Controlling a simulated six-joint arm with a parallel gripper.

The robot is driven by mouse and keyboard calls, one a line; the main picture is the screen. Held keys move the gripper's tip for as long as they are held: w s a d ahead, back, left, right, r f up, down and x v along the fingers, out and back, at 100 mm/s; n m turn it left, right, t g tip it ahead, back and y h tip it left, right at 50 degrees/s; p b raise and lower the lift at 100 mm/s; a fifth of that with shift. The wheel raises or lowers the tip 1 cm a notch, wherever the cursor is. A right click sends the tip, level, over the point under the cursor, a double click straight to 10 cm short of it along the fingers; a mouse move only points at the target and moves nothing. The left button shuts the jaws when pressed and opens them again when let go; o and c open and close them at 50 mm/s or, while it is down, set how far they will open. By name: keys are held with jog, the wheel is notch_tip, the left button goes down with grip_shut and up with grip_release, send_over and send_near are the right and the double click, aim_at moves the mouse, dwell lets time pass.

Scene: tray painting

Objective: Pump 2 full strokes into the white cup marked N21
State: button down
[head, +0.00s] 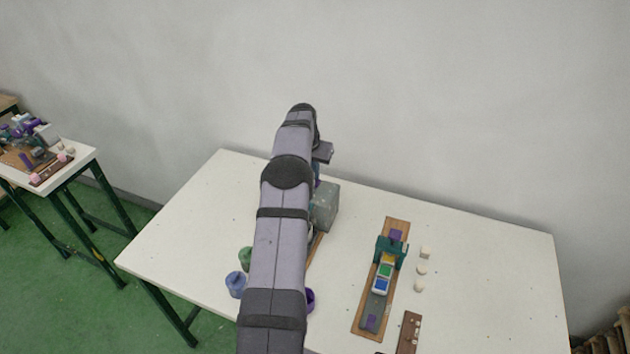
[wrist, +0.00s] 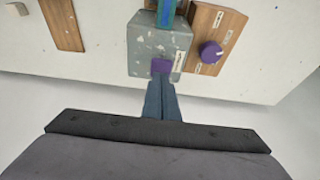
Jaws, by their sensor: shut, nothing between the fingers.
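My gripper (wrist: 161,82) is shut and empty. Its fingertips point at a small purple pad (wrist: 161,66) on the near edge of a speckled grey block (wrist: 143,48); I cannot tell whether they touch it. The grey block also shows in the head view (head: 326,207), partly behind my arm. Small white pieces that may be cups (head: 425,252) stand in a row right of a wooden board; no N21 mark is readable. A small pale piece (wrist: 18,9) shows at the wrist view's top left corner.
A wooden board (head: 394,224) carries a green frame and coloured blocks. A brown strip (head: 408,333) lies at the front. A blue pot (head: 236,284) and a green pot (head: 246,258) stand left of my arm. In the wrist view, a purple knob (wrist: 210,52) sits on another board.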

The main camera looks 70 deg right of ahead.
jog(key=shift+r, duration=0.2)
jog(key=shift+r+p, duration=1.85)
jog(key=shift+r, duration=0.5)
